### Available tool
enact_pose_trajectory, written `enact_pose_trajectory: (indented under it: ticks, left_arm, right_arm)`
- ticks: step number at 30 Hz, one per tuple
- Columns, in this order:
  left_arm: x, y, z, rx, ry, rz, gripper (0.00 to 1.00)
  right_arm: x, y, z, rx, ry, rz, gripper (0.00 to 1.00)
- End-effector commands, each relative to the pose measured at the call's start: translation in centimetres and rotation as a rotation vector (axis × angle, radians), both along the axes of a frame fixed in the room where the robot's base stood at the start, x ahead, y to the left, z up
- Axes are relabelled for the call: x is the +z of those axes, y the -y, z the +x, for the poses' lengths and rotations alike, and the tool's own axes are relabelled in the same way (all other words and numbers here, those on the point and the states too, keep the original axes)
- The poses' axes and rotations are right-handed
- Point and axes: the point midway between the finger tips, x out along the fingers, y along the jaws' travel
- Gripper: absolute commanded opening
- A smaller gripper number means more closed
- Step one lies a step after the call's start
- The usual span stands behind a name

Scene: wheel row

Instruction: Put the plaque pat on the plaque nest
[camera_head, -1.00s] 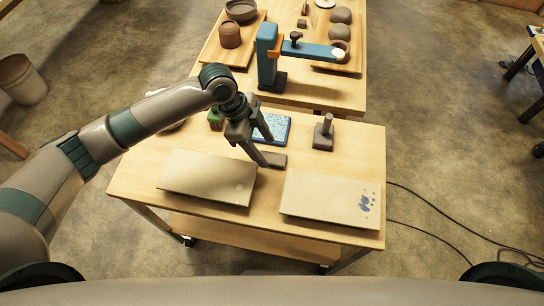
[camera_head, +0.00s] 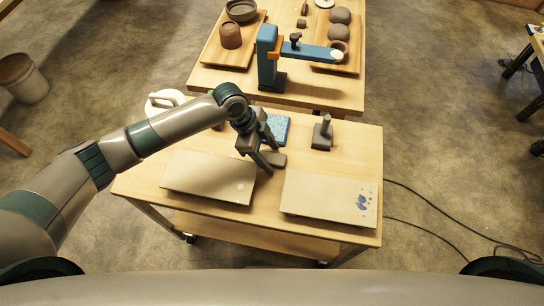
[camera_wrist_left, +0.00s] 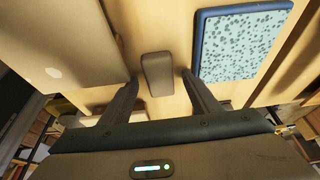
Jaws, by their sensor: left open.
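A small grey-brown rounded block, which looks like the plaque pat (camera_head: 279,160), lies flat on the near table. My left gripper (camera_head: 273,160) is open above it. In the left wrist view the plaque pat (camera_wrist_left: 157,68) shows between the two spread fingertips (camera_wrist_left: 160,78), with a gap on each side. Two pale flat panels lie in front: a left one with a small round mark (camera_head: 205,178) and a right one with blue blotches (camera_head: 325,198). I cannot tell which thing is the plaque nest. My right gripper is out of view.
A blue-rimmed speckled tile (camera_head: 279,127) lies behind the pat; it also shows in the wrist view (camera_wrist_left: 240,45). A dark block with an upright peg (camera_head: 322,135) stands right of it. A blue arm stand (camera_head: 268,55) is on the far table. Cables run on the floor at right.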

Motion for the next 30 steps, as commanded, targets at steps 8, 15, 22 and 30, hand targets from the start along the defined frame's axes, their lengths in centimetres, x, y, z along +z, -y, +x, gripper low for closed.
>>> enact_pose_trajectory:
  ticks: [8,15,22,30]
  left_arm:
    - [-0.01,-0.01,-0.01,0.0,0.0,0.0,0.56]
    - [0.01,-0.01,-0.01,0.0,0.0,0.0,0.25]
    - [0.04,0.01,0.0,0.0,0.0,0.0,0.04]
    - [0.5,0.02,0.05,-0.001,0.0,-0.001,0.04]
  right_arm:
    - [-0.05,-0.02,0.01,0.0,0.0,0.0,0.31]
    - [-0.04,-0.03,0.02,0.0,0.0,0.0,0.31]
    - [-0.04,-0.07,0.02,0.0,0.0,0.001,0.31]
    - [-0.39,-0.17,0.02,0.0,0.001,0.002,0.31]
